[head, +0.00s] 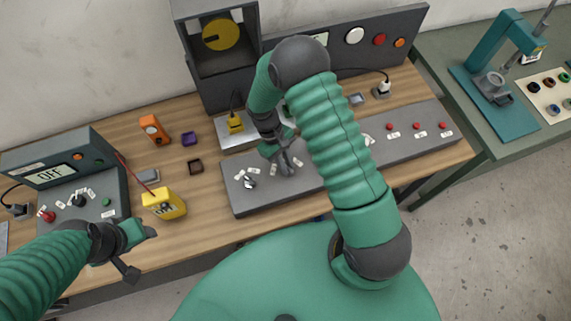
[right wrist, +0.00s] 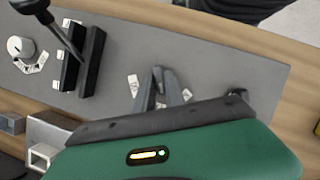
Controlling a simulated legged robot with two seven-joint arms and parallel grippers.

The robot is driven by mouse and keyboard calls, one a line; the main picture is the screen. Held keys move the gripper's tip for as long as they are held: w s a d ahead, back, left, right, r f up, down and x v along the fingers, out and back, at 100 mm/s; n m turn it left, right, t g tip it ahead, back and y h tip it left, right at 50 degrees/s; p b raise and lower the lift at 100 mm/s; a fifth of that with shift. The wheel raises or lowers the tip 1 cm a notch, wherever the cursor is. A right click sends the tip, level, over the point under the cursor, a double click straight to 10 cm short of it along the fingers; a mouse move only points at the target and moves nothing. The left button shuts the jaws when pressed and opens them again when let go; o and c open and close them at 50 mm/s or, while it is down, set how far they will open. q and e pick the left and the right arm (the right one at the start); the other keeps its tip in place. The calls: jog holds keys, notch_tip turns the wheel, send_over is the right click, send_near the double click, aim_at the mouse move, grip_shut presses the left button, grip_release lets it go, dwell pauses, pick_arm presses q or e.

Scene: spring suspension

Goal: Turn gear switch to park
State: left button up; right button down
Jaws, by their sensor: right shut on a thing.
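A long grey control panel (head: 235,205) lies on the wooden bench. My right gripper (head: 286,168) is low over its left-middle part, fingers pointing down. In the right wrist view the fingertips (right wrist: 160,78) are close together on a small switch between white labels. I take it for the gear switch. The fingers hide most of it, so its setting cannot be told. My left gripper (head: 143,252) is open and empty over the bench's front edge at the left.
A small knob (head: 249,183) with labels is left of the right gripper. The right wrist view shows a white knob (right wrist: 20,47) and a lever (right wrist: 62,35) beside black slots (right wrist: 93,60). A yellow meter (head: 165,204) stands near my left gripper. Red buttons (head: 416,126) are at the panel's right.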

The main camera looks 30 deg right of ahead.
jog(key=m, duration=0.1)
jog(key=m+y, duration=0.1)
jog(key=m, duration=0.1)
jog(key=m+y, duration=0.1)
jog(key=m, duration=0.1)
jog(key=shift+w+d+r+b, duration=0.1)
jog(key=shift+w+d+b, duration=0.15)
jog(key=shift+b, duration=0.05)
jog(key=shift+m, duration=0.3)
jog(key=c, duration=1.4)
grip_release()
jog(key=shift+s, duration=0.1)
jog(key=shift+w+r, duration=0.2)
jog(key=shift+r, duration=0.1)
jog(key=b+v, duration=0.3)
jog(key=v, duration=1.3)
jog(key=shift+d, duration=0.2)
